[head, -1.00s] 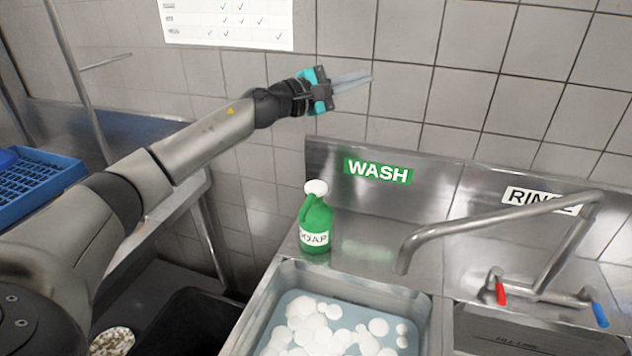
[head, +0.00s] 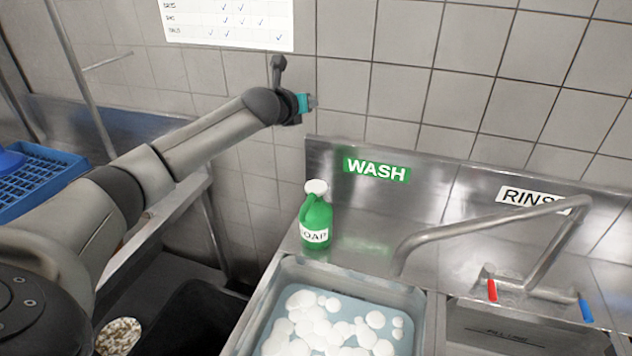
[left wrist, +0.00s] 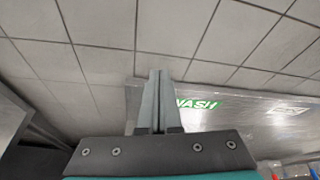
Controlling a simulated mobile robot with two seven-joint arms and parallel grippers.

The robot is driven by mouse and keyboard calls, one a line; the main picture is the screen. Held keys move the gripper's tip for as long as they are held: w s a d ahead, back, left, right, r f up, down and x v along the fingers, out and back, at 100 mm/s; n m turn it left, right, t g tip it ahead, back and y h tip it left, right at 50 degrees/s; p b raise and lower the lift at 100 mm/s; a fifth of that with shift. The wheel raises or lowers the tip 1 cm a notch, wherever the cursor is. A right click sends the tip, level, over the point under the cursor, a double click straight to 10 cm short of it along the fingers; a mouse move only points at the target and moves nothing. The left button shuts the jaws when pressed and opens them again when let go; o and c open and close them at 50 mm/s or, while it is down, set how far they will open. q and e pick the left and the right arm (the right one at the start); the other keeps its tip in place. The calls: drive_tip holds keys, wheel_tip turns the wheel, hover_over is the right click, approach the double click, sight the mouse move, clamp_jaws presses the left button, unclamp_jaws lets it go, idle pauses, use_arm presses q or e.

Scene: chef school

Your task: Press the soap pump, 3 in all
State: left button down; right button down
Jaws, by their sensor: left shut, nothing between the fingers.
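The green soap bottle (head: 315,222) stands upright on the steel ledge at the back left corner of the wash sink. Its white pump top (head: 316,187) faces up, and its label reads SOAP. My left gripper (head: 311,102) is above the bottle and apart from it, close to the tiled wall, with its fingers foreshortened. In the left wrist view the gripper's fingers (left wrist: 156,100) are together with nothing between them. They point toward the wall and the steel backsplash. The bottle does not show in that view. My right gripper is not in view.
The wash sink (head: 256,318) holds water and several foam blobs. A faucet (head: 480,222) arches over the sinks on the right, with red and blue handles. A blue rack (head: 40,180) is at the left. A green WASH sign (head: 377,170) is on the backsplash.

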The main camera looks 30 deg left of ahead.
use_arm(q)
drive_tip(key=s+d+f+n+g+h+p, duration=0.1)
drive_tip(key=s+d+f+n+g+h, duration=0.1)
drive_tip(key=f, duration=0.5)
drive_tip(key=s+d+n+g, duration=0.1)
drive_tip(key=s+d+g, duration=0.1)
drive_tip(key=shift+s+g+h, duration=0.3)
drive_tip(key=shift+s+h, duration=0.05)
drive_tip(key=shift+h, duration=0.05)
drive_tip(key=shift+d+f, duration=0.1)
drive_tip(key=b, duration=0.7)
hover_over(314, 188)
wheel_tip(314, 188, down, 8)
drive_tip(key=shift+r, duration=0.1)
drive_tip(key=shift+f+b, duration=0.35)
drive_tip(key=shift+f, duration=0.1)
idle(1.0)
drive_tip(key=shift+f, duration=0.4)
